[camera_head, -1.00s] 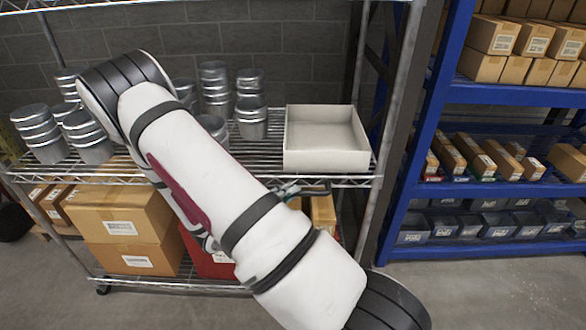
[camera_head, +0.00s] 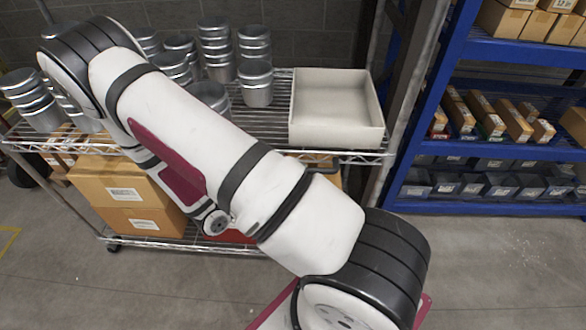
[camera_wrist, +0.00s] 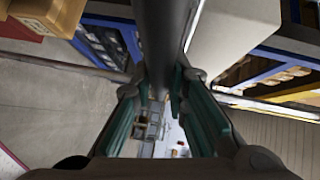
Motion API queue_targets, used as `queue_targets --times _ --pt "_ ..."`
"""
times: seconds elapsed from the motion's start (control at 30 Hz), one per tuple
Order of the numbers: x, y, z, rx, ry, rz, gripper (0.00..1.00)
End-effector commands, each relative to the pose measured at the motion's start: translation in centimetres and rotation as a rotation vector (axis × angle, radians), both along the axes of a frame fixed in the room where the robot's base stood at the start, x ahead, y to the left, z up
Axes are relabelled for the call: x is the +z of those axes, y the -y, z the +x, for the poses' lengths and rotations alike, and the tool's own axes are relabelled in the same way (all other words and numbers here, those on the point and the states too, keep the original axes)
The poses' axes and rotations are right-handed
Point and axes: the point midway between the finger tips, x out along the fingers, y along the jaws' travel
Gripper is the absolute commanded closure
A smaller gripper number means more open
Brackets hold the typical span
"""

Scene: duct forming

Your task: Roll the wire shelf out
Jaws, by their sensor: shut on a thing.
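The wire shelf (camera_head: 270,122) is a chrome wire rack on casters in front of a grey block wall. It stands upright across the left and middle of the head view. In the head view my arm crosses in front of it and hides my gripper. In the wrist view my gripper (camera_wrist: 164,88) has its teal-padded fingers on either side of a dark round bar (camera_wrist: 165,35) and is shut on it. The bar seems to be part of the shelf's frame; which part, I cannot tell.
Several metal cans (camera_head: 255,82) and a white open bin (camera_head: 335,112) stand on the shelf's upper level. A blue rack (camera_head: 485,207) with boxes and bins stands close on the right. Floor at the front right is clear.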

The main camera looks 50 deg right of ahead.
Motion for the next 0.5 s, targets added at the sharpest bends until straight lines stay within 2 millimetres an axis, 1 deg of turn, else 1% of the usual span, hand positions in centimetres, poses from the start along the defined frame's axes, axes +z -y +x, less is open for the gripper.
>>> queue_targets --times 0.03,0.07,0.1,0.13,0.4,0.5 --pt "-0.32 -0.04 -0.22 -0.006 -0.001 0.009 1.00" --pt "-0.32 -0.04 -0.22 -0.006 -0.002 0.009 0.81" --pt "-0.33 -0.05 -0.20 -0.005 -0.002 0.010 0.72" --pt "-0.31 -0.05 -0.19 -0.005 -0.002 0.010 0.65" --pt "-0.17 -0.05 -0.06 -0.002 -0.001 0.006 0.65" --pt "-0.11 -0.35 0.03 0.000 -0.001 0.005 0.65"
